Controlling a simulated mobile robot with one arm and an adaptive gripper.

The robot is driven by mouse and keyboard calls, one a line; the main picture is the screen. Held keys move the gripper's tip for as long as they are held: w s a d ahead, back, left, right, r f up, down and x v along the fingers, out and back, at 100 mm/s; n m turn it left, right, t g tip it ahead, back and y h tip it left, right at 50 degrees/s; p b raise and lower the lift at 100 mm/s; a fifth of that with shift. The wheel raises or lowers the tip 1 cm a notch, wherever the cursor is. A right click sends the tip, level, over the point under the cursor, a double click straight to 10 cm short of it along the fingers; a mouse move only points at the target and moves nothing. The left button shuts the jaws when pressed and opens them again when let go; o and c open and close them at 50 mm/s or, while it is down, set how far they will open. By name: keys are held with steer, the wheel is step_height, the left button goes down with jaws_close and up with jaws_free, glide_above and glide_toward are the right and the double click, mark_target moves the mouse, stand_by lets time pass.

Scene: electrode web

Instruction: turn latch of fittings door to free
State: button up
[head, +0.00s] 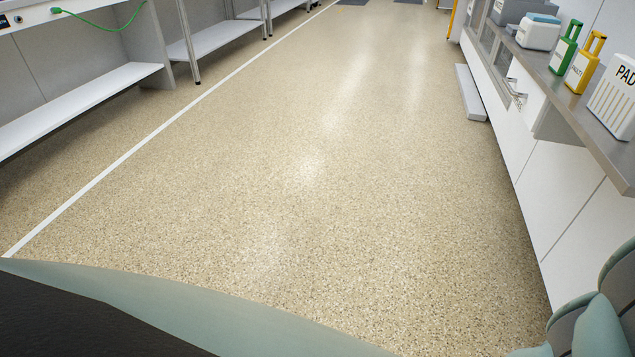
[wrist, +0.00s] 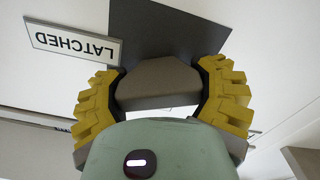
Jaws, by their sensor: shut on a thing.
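In the wrist view, the grey latch handle (wrist: 158,84) sits between the two yellow ribbed fingers of my gripper (wrist: 163,76). My gripper is shut on it, with a finger at each side. A dark grey plate (wrist: 150,30) is behind the latch on the white door (wrist: 50,80). A sign reading "LATCHED" (wrist: 72,42) appears upside down at the left of the plate. My gripper's body hides part of the latch and door. The head view shows neither my gripper nor the latch.
In the head view, a counter (head: 560,82) along the right carries a green bottle (head: 565,50), a yellow bottle (head: 583,68) and a white "PAD" container (head: 614,100). White shelved benches (head: 85,105) stand at the left. The speckled floor (head: 300,180) between is clear.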

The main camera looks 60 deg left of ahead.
steer(key=n+b, duration=0.1)
steer(key=n, duration=0.1)
steer(key=n+b, duration=0.1)
steer(key=n, duration=0.1)
steer(key=shift+w+a+f+b, duration=0.1)
steer(key=shift+w+a+b, duration=0.1)
steer(key=shift+a+b, duration=0.1)
steer(key=n+b, duration=0.1)
steer(key=n, duration=0.2)
steer(key=shift+n+b, duration=0.3)
steer(key=shift+b, duration=0.1)
steer(key=n+b, duration=0.1)
steer(key=n, duration=0.4)
steer(key=shift+f, duration=0.1)
steer(key=shift+d+n, duration=0.1)
steer(key=shift+n, duration=0.2)
steer(key=o, duration=1.2)
steer(key=shift+s, duration=0.2)
steer(key=v, duration=0.7)
steer(key=shift+s, duration=0.1)
